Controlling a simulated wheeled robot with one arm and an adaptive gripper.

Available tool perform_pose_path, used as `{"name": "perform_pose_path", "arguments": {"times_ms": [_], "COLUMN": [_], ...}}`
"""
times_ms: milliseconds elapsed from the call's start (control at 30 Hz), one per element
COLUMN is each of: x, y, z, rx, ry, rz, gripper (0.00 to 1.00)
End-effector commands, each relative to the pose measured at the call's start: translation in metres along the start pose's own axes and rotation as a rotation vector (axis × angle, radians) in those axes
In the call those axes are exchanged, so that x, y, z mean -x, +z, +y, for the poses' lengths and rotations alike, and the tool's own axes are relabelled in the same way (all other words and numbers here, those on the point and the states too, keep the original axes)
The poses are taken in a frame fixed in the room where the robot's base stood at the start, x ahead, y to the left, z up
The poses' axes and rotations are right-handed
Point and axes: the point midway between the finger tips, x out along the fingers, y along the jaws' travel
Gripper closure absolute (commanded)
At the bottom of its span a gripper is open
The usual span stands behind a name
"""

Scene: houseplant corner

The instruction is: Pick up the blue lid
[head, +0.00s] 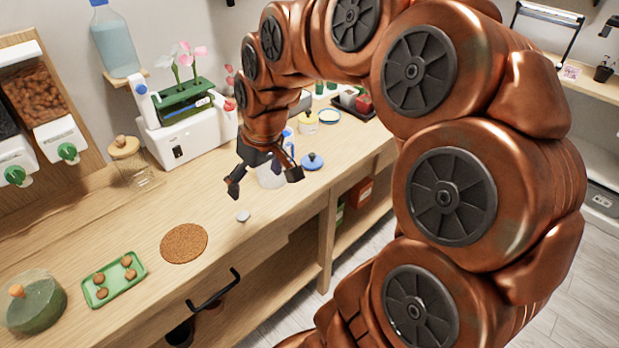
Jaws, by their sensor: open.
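The blue lid (312,161) lies on the wooden counter in the head view, with a small dark knob on top. It is just right of my gripper (264,184). My gripper points down over the counter, its dark fingers spread wide apart with nothing held between them. The right finger is close to the lid in the picture, but I cannot tell the gap in depth. A clear container (270,176) shows behind the fingers, partly hidden by them.
A cork mat (184,243), a small grey object (243,216) and a green tray (103,294) with several brown balls lie on the counter at left. A yellow-lidded pot (307,124) stands behind the lid. A glass jar (130,163) stands at back left.

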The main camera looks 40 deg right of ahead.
Motion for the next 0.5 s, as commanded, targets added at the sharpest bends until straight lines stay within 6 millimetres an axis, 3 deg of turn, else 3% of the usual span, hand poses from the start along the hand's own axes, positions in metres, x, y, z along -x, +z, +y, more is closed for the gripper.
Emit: {"name": "perform_pose_path", "arguments": {"times_ms": [33, 133, 300, 400, 500], "x": [-0.025, -0.046, -0.069, -0.076, -0.079], "y": [-0.013, -0.034, -0.044, -0.040, -0.037], "z": [0.031, 0.090, 0.186, 0.222, 0.246], "rx": [-0.027, -0.068, -0.139, -0.169, -0.187], "ry": [0.005, 0.029, 0.091, 0.117, 0.140], "rz": [0.047, 0.134, 0.242, 0.274, 0.296], "gripper": [0.00, 0.00, 0.00, 0.00, 0.00]}}
